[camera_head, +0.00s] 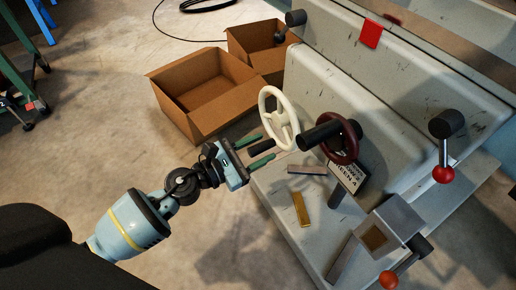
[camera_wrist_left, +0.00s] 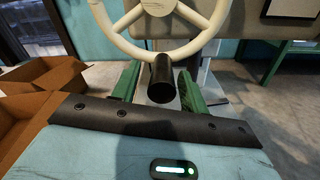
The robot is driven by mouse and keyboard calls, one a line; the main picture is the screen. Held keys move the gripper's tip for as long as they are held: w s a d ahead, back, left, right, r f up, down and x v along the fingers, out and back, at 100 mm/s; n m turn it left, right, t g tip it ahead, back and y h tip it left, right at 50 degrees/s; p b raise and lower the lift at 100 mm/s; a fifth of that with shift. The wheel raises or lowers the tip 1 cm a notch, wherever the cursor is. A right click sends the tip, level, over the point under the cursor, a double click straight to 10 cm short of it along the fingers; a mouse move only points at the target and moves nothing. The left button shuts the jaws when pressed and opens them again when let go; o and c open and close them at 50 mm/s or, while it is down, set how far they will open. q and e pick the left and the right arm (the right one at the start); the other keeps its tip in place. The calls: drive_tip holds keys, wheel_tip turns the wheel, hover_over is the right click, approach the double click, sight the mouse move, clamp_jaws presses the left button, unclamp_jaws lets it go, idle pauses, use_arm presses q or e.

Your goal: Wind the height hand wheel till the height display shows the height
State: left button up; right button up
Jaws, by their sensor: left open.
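A cream hand wheel (camera_head: 279,117) stands on the near side of the grey machine, with a black grip (camera_head: 260,146) sticking out from its lower rim. My left gripper (camera_head: 266,147) is open, its green fingers on either side of this grip. In the left wrist view the grip (camera_wrist_left: 162,82) stands between the two fingers, with visible gaps, below the wheel's hub (camera_wrist_left: 157,7). A dark red hand wheel (camera_head: 346,156) with a black grip (camera_head: 318,136) is to the right. No label shows which wheel sets the height, and I cannot make out a height display. My right gripper is out of view.
Red-knobbed levers (camera_head: 443,173) are at the right. Open cardboard boxes (camera_head: 190,122) stand on the floor behind.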

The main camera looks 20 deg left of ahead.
use_arm(q)
drive_tip(key=v, duration=0.8)
drive_tip(key=shift+b, duration=0.4)
drive_tip(key=shift+w, duration=0.1)
